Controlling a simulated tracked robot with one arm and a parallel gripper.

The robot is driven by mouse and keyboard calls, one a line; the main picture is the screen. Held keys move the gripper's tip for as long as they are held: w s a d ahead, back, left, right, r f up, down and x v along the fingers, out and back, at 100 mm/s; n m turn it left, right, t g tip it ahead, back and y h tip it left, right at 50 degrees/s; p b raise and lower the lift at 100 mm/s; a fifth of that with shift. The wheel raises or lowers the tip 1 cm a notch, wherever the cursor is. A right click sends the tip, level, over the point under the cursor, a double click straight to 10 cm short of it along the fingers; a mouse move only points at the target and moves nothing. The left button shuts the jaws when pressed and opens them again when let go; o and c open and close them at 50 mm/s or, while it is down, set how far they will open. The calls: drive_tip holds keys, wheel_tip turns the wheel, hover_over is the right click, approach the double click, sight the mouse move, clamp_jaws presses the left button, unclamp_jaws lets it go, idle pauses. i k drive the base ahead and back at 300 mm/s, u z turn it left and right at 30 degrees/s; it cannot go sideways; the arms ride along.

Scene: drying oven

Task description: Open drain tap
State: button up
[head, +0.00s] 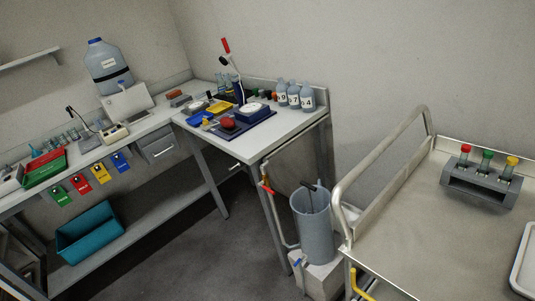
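A grey cylindrical vessel (314,230) stands on a pale block (322,278) between the bench and the cart, with a dark handle-like piece sticking out of its top. A small tap with a blue handle (299,262) sits low at its left side. A pale pipe (275,215) runs down beside the bench leg and carries a red handle (267,186). No label tells which of these is the drain tap. Whether either tap is open is too small to tell. My gripper is not in view.
A metal cart (435,250) with a tubular rail (375,155) stands close right of the vessel, holding a rack of capped tubes (479,186). A yellow handle (354,280) shows at its near edge. The bench (290,130) is behind left. Dark floor (190,260) is open in front.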

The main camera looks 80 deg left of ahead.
sight(299, 260)
drive_tip(key=u, duration=0.85)
drive_tip(key=i, duration=0.5)
drive_tip(key=z, duration=0.1)
drive_tip(key=k, duration=0.45)
drive_tip(key=u, duration=0.05)
